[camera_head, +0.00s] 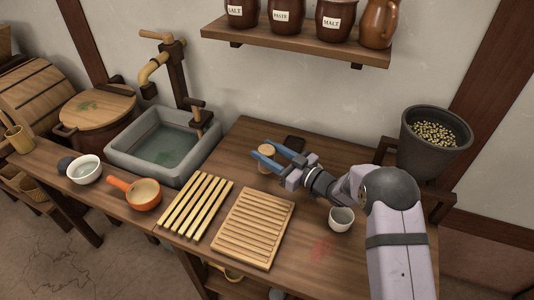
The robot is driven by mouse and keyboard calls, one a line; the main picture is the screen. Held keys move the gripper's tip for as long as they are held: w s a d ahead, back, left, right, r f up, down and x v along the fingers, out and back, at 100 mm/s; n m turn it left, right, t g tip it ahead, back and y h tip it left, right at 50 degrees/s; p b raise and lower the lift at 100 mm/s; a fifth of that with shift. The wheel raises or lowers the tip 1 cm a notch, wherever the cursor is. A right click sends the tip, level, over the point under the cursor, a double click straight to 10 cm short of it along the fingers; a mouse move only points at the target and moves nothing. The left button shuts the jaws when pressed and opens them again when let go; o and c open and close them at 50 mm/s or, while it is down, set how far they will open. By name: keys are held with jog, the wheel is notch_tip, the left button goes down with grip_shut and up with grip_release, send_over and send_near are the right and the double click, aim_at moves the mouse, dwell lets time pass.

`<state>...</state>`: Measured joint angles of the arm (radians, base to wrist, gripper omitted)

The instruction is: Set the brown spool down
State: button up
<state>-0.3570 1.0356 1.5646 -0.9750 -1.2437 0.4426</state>
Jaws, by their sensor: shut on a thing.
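My gripper (266,149) reaches in from the right over the back part of the wooden counter (235,150). Its two blue fingers are shut on the brown spool (267,148). The spool's round, light brown top shows between the fingertips, and a little of its side shows below the nearer finger. The fingers hide the rest. I cannot tell whether the spool's underside touches the counter.
A dark flat object (294,144) lies just behind my gripper. A slatted board (253,228), a wooden rack (196,206) and a small cup (341,218) stand nearer. The stone sink (122,155) is left; a shelf (300,42) hangs above. Bare counter lies around the spool.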

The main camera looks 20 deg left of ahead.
jog(key=shift+f, duration=0.45)
jog(key=shift+f, duration=0.3)
jog(key=shift+f+b, duration=0.1)
jog(key=shift+b, duration=0.25)
